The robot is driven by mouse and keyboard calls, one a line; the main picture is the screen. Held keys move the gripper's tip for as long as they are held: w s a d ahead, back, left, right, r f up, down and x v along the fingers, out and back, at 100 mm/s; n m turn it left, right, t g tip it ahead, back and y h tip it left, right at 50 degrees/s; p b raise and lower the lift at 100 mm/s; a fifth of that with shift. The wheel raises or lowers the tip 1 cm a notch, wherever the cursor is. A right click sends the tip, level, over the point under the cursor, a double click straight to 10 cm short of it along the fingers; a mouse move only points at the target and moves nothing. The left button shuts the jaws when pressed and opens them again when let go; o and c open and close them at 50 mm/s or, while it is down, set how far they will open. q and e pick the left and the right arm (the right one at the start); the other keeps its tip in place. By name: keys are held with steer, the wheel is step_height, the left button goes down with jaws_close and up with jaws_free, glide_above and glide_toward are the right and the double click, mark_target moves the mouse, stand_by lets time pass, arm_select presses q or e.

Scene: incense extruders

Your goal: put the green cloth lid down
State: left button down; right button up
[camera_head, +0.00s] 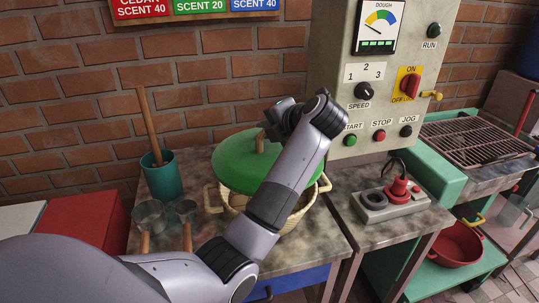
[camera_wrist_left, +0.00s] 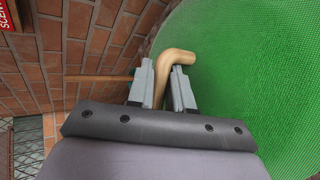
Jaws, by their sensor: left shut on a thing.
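The green cloth lid (camera_head: 236,158) is a wide round disc in the head view, tilted over the woven basket (camera_head: 298,212). Its right part is hidden behind my left arm. In the left wrist view the lid (camera_wrist_left: 250,80) fills the right side, and its bent wooden handle (camera_wrist_left: 176,62) passes between my left fingers. My left gripper (camera_wrist_left: 162,88) is shut on this handle. In the head view my left gripper (camera_head: 268,132) is at the top of the lid, partly hidden by my own wrist. I cannot tell whether the lid touches the basket rim. My right gripper is out of view.
A control panel (camera_head: 375,85) rises behind right. A grey block with red and dark parts (camera_head: 390,203) sits at right.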

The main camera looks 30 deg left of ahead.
mark_target(270, 157)
arm_select(q)
step_height(270, 157, down, 8)
steer(key=shift+r+p, duration=0.15)
steer(key=shift+p, duration=0.15)
steer(key=c, duration=1)
jaws_free()
steer(key=shift+f, duration=0.2)
